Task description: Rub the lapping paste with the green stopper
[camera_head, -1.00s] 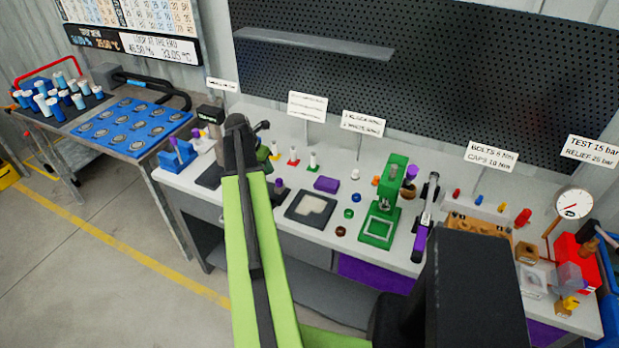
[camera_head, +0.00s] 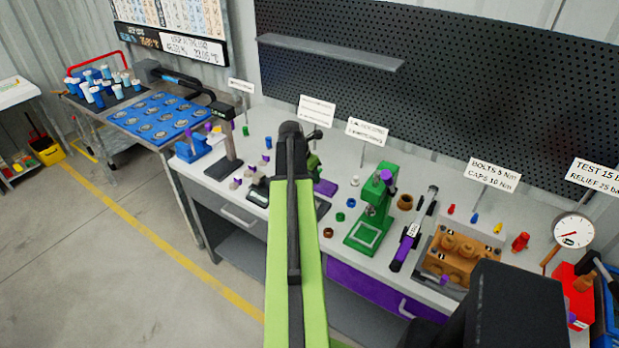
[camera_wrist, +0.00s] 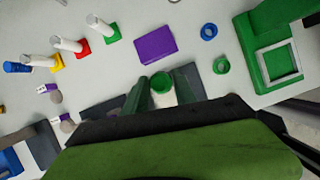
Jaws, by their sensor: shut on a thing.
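My gripper (camera_wrist: 161,92) is shut on a white stopper with a green top (camera_wrist: 162,84), which stands between its two dark green fingers in the wrist view. A dark plate (camera_wrist: 100,108) lies beneath the gripper and shows on both sides of the fingers. The paste is hidden behind the fingers and the gripper body, so I cannot tell whether the stopper touches it.
A purple block (camera_wrist: 155,44) lies just beyond the gripper. White posts on coloured bases, such as the green-based one (camera_wrist: 103,28), stand to the left. A blue ring (camera_wrist: 209,31), a green ring (camera_wrist: 221,65) and a green press (camera_head: 370,222) are to the right.

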